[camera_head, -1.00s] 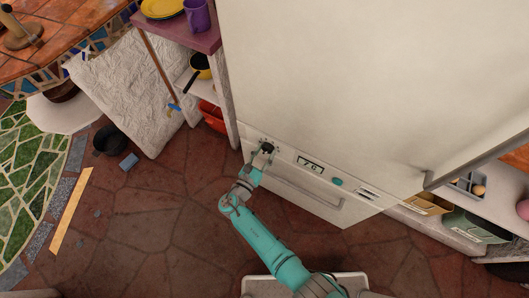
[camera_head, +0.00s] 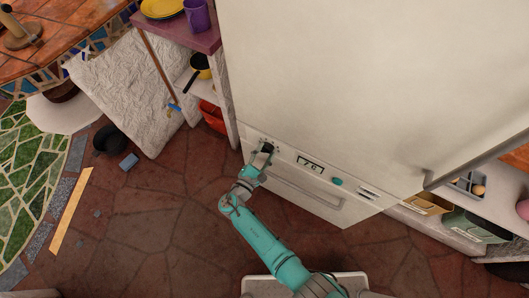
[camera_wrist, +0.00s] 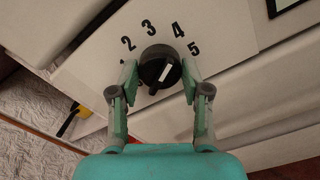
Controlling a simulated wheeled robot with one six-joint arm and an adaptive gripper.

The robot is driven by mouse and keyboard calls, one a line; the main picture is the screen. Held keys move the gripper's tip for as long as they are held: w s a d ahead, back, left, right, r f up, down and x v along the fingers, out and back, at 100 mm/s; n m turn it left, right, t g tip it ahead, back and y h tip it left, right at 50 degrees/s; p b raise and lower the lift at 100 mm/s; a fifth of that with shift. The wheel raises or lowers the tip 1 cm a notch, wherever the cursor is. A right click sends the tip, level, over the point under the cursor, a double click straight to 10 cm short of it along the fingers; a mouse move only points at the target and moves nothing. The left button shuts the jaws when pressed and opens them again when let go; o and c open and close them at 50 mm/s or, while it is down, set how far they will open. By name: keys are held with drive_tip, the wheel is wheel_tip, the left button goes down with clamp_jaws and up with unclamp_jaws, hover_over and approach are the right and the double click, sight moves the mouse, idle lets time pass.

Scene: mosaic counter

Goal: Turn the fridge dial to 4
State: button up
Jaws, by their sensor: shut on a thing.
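The fridge dial (camera_wrist: 159,68) is a round black knob with a white mark, on a pale panel with printed numbers around it. The mark slants up and right, roughly toward the 4 (camera_wrist: 178,30). The 2, 3 and 5 also show; the 1 is mostly hidden by the left finger. My gripper (camera_wrist: 160,80) is shut on the dial, one finger at each side. In the head view the dial (camera_head: 267,147) is small at the left end of the fridge's (camera_head: 340,90) control panel, with my gripper (camera_head: 262,154) at it.
A small display (camera_head: 310,164) and a teal round button (camera_head: 337,182) sit right of the dial. A drawer handle (camera_head: 300,192) runs below. A shelf with a red bin (camera_head: 212,116) stands close on the left.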

idle(0.4)
drive_tip(key=o, duration=1.1)
drive_tip(key=shift+o, duration=0.2)
drive_tip(key=shift+s, duration=0.1)
drive_tip(key=v, duration=1.2)
